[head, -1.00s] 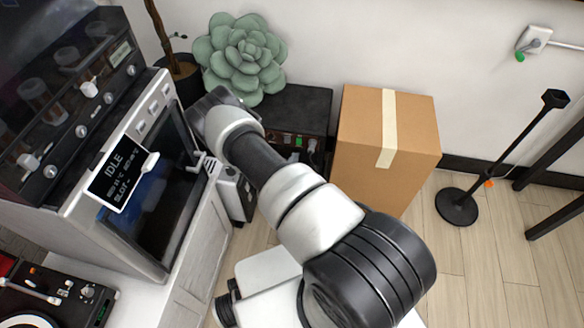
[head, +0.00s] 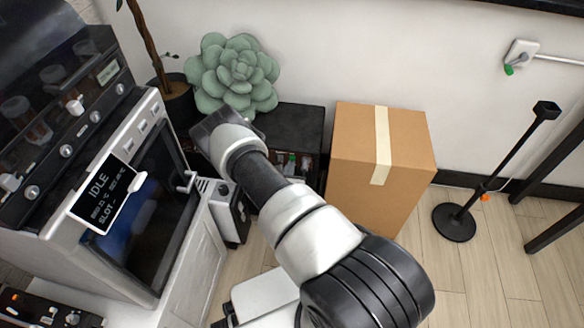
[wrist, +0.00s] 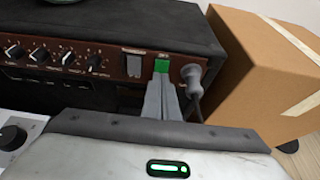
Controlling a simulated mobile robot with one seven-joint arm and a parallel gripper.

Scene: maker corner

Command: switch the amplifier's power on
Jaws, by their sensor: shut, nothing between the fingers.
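The amplifier is a black box (head: 295,122) beside the cardboard box in the head view. In the wrist view its black case (wrist: 100,22) has a brown front panel with a row of knobs. Near the panel's right end is a bright green switch (wrist: 162,66), with a dark grey switch (wrist: 133,66) to its left. My gripper (wrist: 161,80) is shut and empty, its tips just below the green switch and overlapping its lower part in the picture. I cannot tell whether they touch. In the head view my arm hides the gripper.
A grey plug (wrist: 192,74) with a cable sticks out just right of my fingers. A cardboard box (head: 380,150) stands right of the amplifier. A green succulent (head: 235,75) sits on top of the amplifier's left side. A machine with an IDLE screen (head: 104,195) stands left.

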